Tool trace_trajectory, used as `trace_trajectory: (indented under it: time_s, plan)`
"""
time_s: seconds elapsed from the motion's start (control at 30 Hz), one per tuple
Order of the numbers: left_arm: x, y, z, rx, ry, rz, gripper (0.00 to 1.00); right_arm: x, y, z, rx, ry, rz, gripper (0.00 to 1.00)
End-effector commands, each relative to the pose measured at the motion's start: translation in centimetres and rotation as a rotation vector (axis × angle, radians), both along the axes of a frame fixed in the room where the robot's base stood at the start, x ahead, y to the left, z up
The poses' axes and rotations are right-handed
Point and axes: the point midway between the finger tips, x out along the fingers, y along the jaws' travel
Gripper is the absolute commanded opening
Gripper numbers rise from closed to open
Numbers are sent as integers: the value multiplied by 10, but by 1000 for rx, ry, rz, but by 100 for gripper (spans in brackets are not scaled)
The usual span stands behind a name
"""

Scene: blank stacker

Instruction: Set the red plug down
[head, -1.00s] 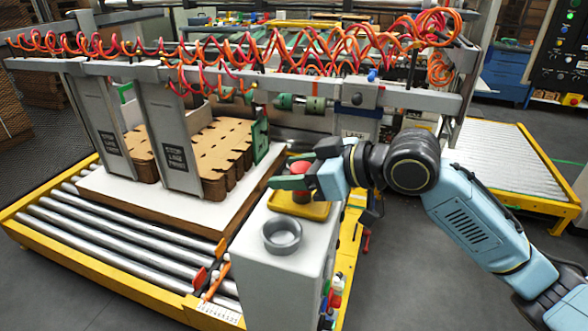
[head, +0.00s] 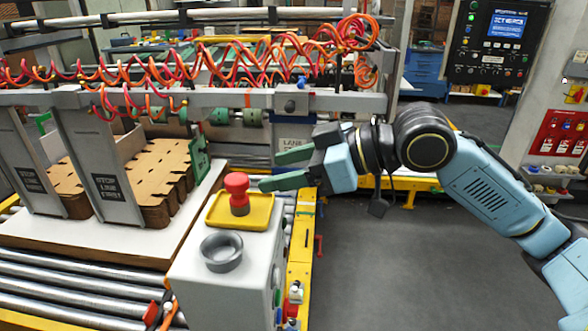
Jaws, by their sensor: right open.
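The red plug (head: 238,192) stands upright on the yellow tray (head: 224,222), which lies on top of a white cabinet (head: 256,262). My right gripper (head: 270,169) is open and empty, with its green fingers pointing left. It is just to the right of the plug and looks clear of it. My left gripper is not in the head view.
A grey round cup (head: 221,252) stands in front of the tray on the cabinet. Cardboard pieces (head: 150,175) lie on a white board at left, over a roller conveyor (head: 75,285). Coiled orange hoses hang from a rail behind. Open floor lies at right.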

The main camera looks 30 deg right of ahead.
Motion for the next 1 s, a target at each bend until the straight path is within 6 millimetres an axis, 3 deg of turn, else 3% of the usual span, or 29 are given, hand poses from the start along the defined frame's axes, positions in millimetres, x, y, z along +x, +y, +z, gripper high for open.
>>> trace_trajectory:
  time_s: [0.47,0.57,0.67,0.77,0.83,0.9,0.97,1.0]
  plan:
    - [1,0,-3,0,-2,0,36,-10,-10,6,1,0,1,57]
    - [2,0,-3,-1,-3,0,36,3,-17,1,23,8,-32,57]
    - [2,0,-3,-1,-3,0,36,38,-39,-22,77,30,-131,57]
    - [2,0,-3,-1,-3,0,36,84,-77,-76,132,77,-293,57]
    - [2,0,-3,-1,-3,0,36,109,-106,-134,145,123,-419,57]
    - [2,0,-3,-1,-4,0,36,121,-133,-200,135,175,-535,57]
    - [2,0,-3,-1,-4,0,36,120,-151,-259,109,228,-621,57]
    - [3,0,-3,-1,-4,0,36,114,-160,-299,85,263,-669,57]
